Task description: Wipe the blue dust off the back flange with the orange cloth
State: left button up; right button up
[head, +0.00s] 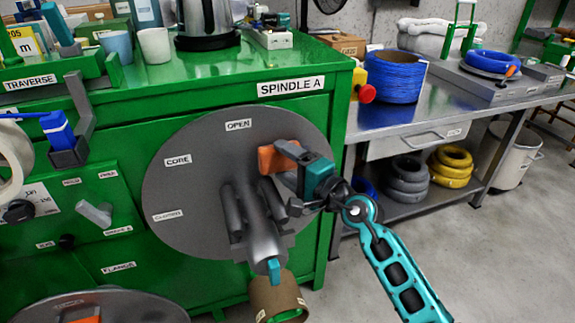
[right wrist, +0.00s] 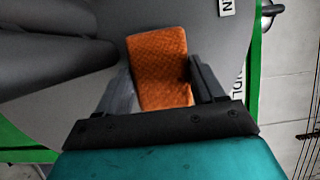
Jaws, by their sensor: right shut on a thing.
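The back flange (head: 190,200) is the large grey disc on the front of the green machine, under the SPINDLE A label. It also fills much of the right wrist view (right wrist: 60,20). My right gripper (head: 287,168) is at the disc's right side, beside the spindle (head: 262,238). It is shut on the orange cloth (head: 275,158), a folded pad that shows between the two fingers in the right wrist view (right wrist: 160,65). The cloth is at or close to the disc face; I cannot tell whether it touches. I cannot make out any blue dust. My left gripper is not in view.
Dark bars and the spindle stick out from the disc's middle, left of my gripper. A red knob (head: 363,90) sticks out at the machine's upper right. A steel bench (head: 440,115) with blue cable coils (head: 395,78) stands at right. Another grey disc (head: 130,308) lies at lower left.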

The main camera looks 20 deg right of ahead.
jog(key=shift+w, duration=0.3)
jog(key=shift+w+d+b, duration=0.1)
jog(key=shift+d+b, duration=1.75)
jog(key=shift+d, duration=2.05)
jog(key=a+p, duration=0.5)
jog(key=a, duration=0.2)
jog(key=shift+a+r, duration=0.2)
jog(key=shift+a+f, duration=0.15)
jog(key=shift+a, duration=0.15)
